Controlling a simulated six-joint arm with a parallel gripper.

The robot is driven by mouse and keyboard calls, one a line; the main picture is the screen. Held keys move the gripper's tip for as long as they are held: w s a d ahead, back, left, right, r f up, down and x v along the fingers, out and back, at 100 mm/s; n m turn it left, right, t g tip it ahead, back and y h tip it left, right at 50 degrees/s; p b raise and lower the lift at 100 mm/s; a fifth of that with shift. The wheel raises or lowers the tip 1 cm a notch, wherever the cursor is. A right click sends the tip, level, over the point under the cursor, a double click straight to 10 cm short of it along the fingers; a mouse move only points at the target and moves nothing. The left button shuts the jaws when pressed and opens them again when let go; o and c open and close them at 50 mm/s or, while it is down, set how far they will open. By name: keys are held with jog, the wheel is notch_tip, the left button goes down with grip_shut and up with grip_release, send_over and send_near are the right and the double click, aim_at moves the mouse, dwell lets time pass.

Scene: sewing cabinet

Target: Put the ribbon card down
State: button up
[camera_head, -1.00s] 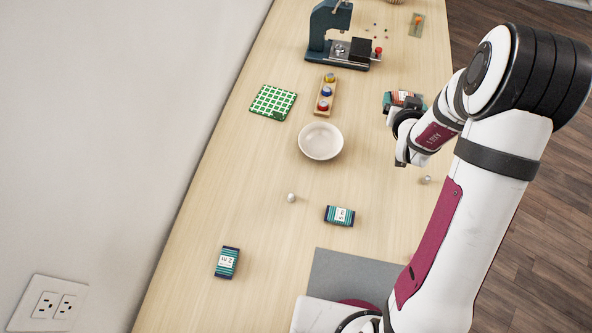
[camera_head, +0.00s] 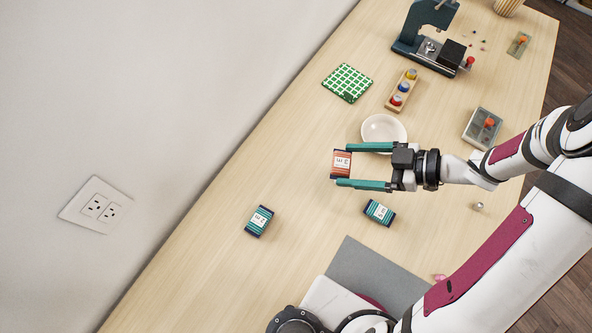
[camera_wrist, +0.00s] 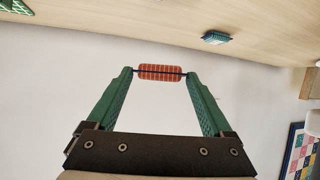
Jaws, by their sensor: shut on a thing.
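My gripper (camera_head: 341,165) is shut on a red and white ribbon card (camera_head: 341,160), held between its two green fingers. In the wrist view the orange-red card (camera_wrist: 160,72) spans the gap between the fingertips. In the head view the gripper reaches left over the table, beside the white bowl (camera_head: 384,124), whose lower part is hidden by a finger. Two teal ribbon cards lie on the table, one (camera_head: 259,221) at the left and one (camera_head: 379,212) below the gripper. Whether the held card touches the table is not clear.
A green checked cloth (camera_head: 347,82), a wooden rack of spools (camera_head: 403,87) and a sewing machine (camera_head: 431,40) stand farther back. A grey box with an orange knob (camera_head: 482,128) is at right. A grey mat (camera_head: 378,275) lies in front. The table's left side is mostly clear.

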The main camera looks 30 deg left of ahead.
aim_at(303, 177)
jog(key=x, duration=1.2)
jog(key=shift+s+d+f, duration=0.1)
jog(key=shift+f, duration=0.2)
notch_tip(303, 177, down, 3)
jog(key=shift+f, duration=0.5)
jog(key=shift+f, duration=0.15)
jog(key=o, duration=1.1)
